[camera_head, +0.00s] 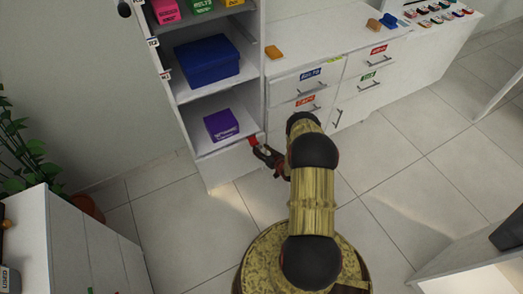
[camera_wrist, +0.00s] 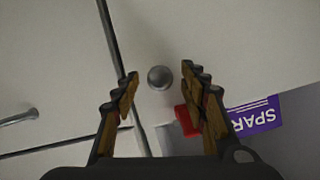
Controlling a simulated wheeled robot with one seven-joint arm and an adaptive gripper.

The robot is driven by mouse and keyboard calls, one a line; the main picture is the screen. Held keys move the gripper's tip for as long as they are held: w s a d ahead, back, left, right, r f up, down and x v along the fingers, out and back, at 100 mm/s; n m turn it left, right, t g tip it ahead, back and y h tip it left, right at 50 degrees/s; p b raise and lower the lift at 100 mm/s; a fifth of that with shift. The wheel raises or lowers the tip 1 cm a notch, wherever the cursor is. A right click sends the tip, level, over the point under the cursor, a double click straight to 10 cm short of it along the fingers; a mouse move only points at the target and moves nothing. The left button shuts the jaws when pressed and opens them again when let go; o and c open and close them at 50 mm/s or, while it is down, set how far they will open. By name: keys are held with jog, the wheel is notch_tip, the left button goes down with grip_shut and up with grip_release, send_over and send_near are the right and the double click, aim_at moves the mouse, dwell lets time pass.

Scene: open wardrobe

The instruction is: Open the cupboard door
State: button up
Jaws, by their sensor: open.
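A round metal knob (camera_wrist: 160,77) stands out from a white panel (camera_wrist: 215,35) in the wrist view. My gripper (camera_wrist: 158,82) is open, with one finger on each side of the knob and a gap to both. In the head view my gripper (camera_head: 268,157) is low, at the right front corner of the tall white cupboard (camera_head: 218,172), beside the drawer unit. The knob is hidden there. The drawer unit's lower door has an upright bar handle (camera_head: 337,120) and looks shut.
The tall cupboard's open shelves hold a blue box (camera_head: 207,61) and a purple box (camera_head: 221,125). A red piece (camera_wrist: 187,120) and a purple label (camera_wrist: 254,117) lie near my right finger. A white cabinet (camera_head: 65,240) stands at lower left. The tiled floor (camera_head: 185,225) between is clear.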

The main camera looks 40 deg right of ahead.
jog(key=shift+c, duration=0.7)
grip_shut()
